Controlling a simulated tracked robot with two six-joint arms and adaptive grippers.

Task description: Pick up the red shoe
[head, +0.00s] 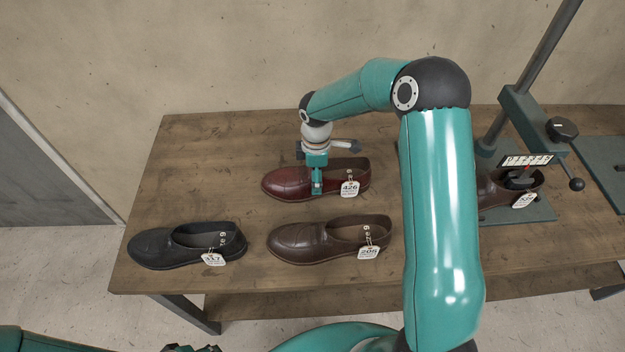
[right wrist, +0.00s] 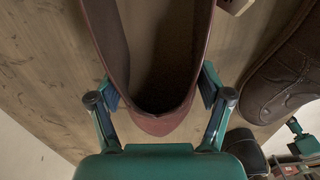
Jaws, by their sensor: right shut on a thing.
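The red shoe (head: 287,181) is dark burgundy, with a white tag marked 426. It appears to rest on the wooden table, behind the brown shoe. My right gripper (head: 317,187) reaches down onto it and is shut on it.
A brown shoe (head: 300,238) stands just in front of the red one, and a black shoe (head: 165,247) at the front left. The table's left rear (head: 200,150) is clear.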

